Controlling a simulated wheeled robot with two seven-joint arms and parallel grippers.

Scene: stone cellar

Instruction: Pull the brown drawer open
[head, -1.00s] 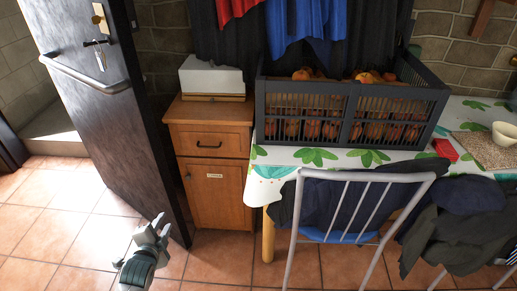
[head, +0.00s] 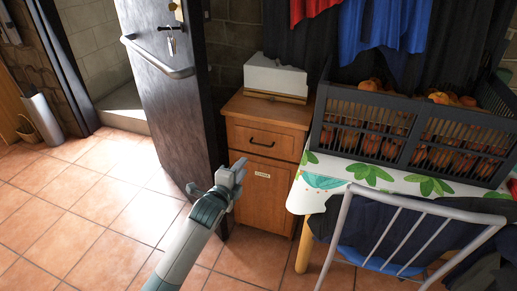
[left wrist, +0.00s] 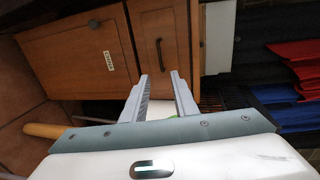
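The brown drawer (head: 265,139) is the shut top front of a small wooden cabinet, with a dark bar handle (head: 262,145). In the left wrist view the drawer (left wrist: 170,28) and its handle (left wrist: 159,55) appear turned sideways, beyond my fingertips. My left gripper (head: 236,168) is in front of the cabinet, slightly below and left of the handle in the head view. In the left wrist view its two fingers (left wrist: 160,76) are apart with nothing between them. They look clear of the handle. My right gripper is not in view.
The cabinet door (head: 262,188) with a label is below the drawer. A dark open door (head: 168,90) stands close on the left. A table (head: 345,174) with a crate (head: 415,135) and a chair (head: 400,240) are on the right. Tiled floor is clear at left.

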